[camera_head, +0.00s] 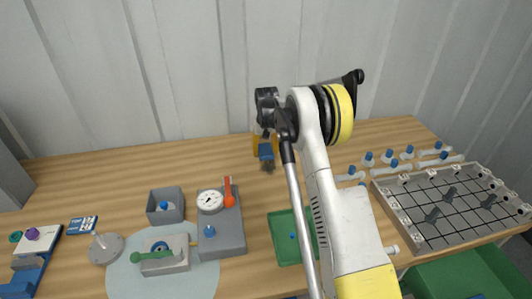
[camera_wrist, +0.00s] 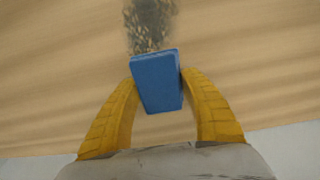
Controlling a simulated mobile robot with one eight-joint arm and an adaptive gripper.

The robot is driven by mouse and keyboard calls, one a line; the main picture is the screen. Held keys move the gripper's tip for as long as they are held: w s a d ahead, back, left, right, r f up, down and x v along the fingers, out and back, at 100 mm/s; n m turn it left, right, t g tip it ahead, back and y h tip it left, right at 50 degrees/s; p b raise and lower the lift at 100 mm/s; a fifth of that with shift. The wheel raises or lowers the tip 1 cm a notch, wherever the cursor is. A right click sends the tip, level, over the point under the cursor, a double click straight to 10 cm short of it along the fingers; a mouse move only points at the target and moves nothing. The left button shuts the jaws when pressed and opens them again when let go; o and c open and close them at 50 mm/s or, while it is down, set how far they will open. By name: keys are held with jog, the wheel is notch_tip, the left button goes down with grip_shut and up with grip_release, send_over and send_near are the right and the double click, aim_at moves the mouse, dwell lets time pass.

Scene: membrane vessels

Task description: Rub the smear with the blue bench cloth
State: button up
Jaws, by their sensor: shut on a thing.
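The blue bench cloth (camera_wrist: 157,82) is a small blue block-like pad held between the two yellow fingers of my gripper (camera_wrist: 159,88) in the wrist view. My gripper is shut on it. The smear (camera_wrist: 150,22) is a dark speckled patch on the wooden bench, just beyond the cloth's far edge; the cloth may hide part of it. In the head view the cloth (camera_head: 265,151) shows at the back middle of the bench, with the smear (camera_head: 267,167) just below it. Whether the cloth touches the bench is unclear.
A grey gauge block (camera_head: 222,240) with a red-handled valve and a grey bin (camera_head: 166,206) stand to the left. A green tray (camera_head: 285,248) lies in front. A gridded tray (camera_head: 470,225) and several blue-capped white vessels (camera_head: 387,157) are at right. The back wall is close behind.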

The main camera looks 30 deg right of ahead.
aim_at(265, 150)
jog(key=shift+r, duration=0.55)
jog(key=shift+s+r+p, duration=0.25)
jog(key=shift+r+p, duration=0.35)
jog(key=shift+r, duration=0.35)
jog(key=shift+w+r+p, duration=0.1)
jog(key=shift+r+p, duration=1)
jog(key=shift+r, duration=1.1)
